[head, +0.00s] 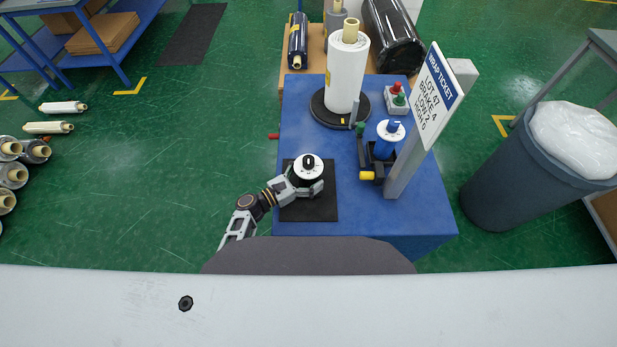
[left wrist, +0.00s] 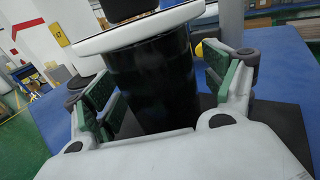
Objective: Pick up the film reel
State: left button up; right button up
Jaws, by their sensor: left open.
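The film reel (head: 308,163), black with a white top disc and a dark knob, stands upright on a black mat (head: 317,208) at the front left of the blue table. My left gripper (head: 310,185) is open around it, coming from the lower left. In the left wrist view the reel's black body (left wrist: 152,85) stands between the green-padded fingers (left wrist: 165,95), under its white disc. A gap shows at the right finger; contact at the left finger cannot be told. My right gripper is not in view.
A tall white roll (head: 346,80) stands on a black turntable behind. A blue reel holder (head: 383,150), a ticket sign (head: 437,95) on a post and a button box (head: 397,98) stand right. A grey bin (head: 520,175) stands beyond the table.

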pick_arm(q)
jog(key=shift+r, duration=0.1)
jog(key=c, duration=1.5)
notch_tip(320, 180, up, 28)
jog(key=p, duration=0.3)
jog(key=shift+p, duration=0.3)
jog(key=shift+p, duration=0.4)
jog(key=shift+f+b, duration=1.95)
jog(key=shift+f, duration=1.15)
dwell(1.1)
